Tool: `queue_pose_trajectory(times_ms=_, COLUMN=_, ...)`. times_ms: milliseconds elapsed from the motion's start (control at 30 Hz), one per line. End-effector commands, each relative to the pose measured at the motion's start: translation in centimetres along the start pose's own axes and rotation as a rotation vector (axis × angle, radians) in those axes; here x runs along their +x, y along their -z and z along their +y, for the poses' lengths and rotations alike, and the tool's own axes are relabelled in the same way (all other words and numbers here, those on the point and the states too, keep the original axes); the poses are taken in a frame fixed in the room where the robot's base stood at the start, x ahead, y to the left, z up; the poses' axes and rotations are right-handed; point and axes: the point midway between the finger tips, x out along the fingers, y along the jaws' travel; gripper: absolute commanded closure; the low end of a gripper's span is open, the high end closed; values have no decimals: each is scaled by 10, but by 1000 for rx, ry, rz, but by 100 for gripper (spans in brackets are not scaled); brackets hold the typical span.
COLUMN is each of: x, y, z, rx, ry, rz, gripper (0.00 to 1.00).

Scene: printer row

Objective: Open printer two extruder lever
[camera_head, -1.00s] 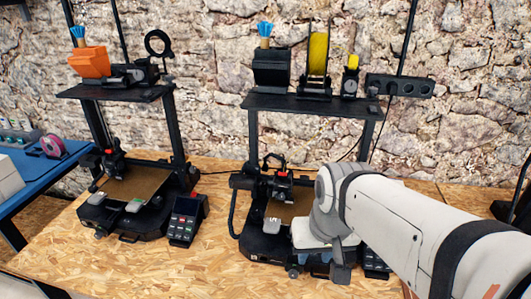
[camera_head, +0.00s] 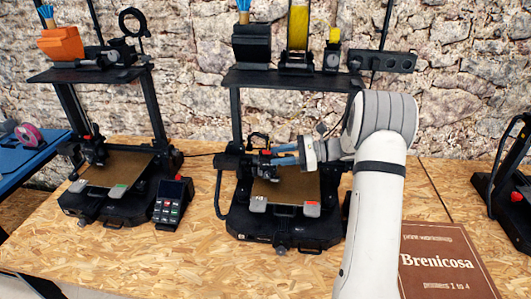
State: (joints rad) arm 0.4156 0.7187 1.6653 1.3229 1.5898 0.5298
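The middle printer (camera_head: 282,232) stands on the wooden table, with its dark print head (camera_head: 250,163) at the left of its bed. A small red part (camera_head: 265,152) shows on the head, but I cannot make out the extruder lever clearly. My gripper (camera_head: 272,155) reaches in from the right, level with the head. Its two blue fingers point left and look apart, with their tips right at the red part. I cannot tell whether they touch it. Nothing is visibly held.
Another printer (camera_head: 108,195) with a control box (camera_head: 173,201) stands to the left. A shelf (camera_head: 285,81) with a yellow spool (camera_head: 298,27) spans above the middle printer. A brown sign (camera_head: 440,262) lies at right. The front table is clear.

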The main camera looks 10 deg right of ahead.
Motion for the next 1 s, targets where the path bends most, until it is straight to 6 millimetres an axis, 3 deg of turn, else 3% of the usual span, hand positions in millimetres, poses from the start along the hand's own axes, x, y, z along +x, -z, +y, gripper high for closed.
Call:
queue_pose_trajectory(times_ms=100, x=-14, y=20, z=-18, rx=56, ry=70, rz=-77, gripper=66)
queue_pose_trajectory(times_ms=333, x=-21, y=32, z=-31, rx=91, ry=119, rz=-138, gripper=66)
queue_pose_trajectory(times_ms=733, x=37, y=23, z=-38, rx=92, ry=117, rz=-138, gripper=66)
queue_pose_trajectory(times_ms=1000, x=53, y=22, z=-40, rx=92, ry=119, rz=-138, gripper=66)
